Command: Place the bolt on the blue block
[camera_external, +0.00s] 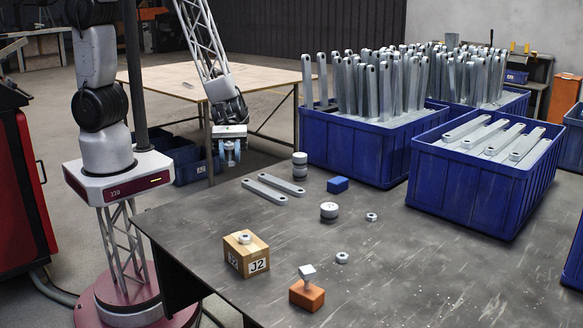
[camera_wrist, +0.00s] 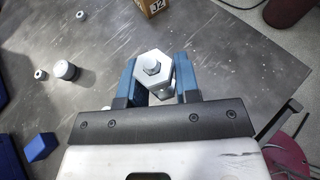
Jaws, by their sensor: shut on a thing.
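My gripper (camera_external: 230,158) hangs near the table's far left edge, well left of the blue block. In the wrist view its blue fingers (camera_wrist: 154,80) are shut on a silver hex-headed bolt (camera_wrist: 153,66). The bolt's lower part is hidden. The small blue block (camera_external: 337,184) lies on the dark table, in front of the blue bins. It also shows at the lower left of the wrist view (camera_wrist: 41,147), apart from the gripper; its visible top is bare. Another silver bolt-like piece (camera_external: 307,273) stands on an orange block (camera_external: 307,296) at the table's front.
Two flat metal bars (camera_external: 265,192) and a stack of round pieces (camera_external: 300,165) lie between gripper and blue block. A round piece (camera_external: 329,211), small rings (camera_external: 371,217) and a J2 box (camera_external: 246,254) stand nearer. Blue bins (camera_external: 480,190) with brackets fill the back right.

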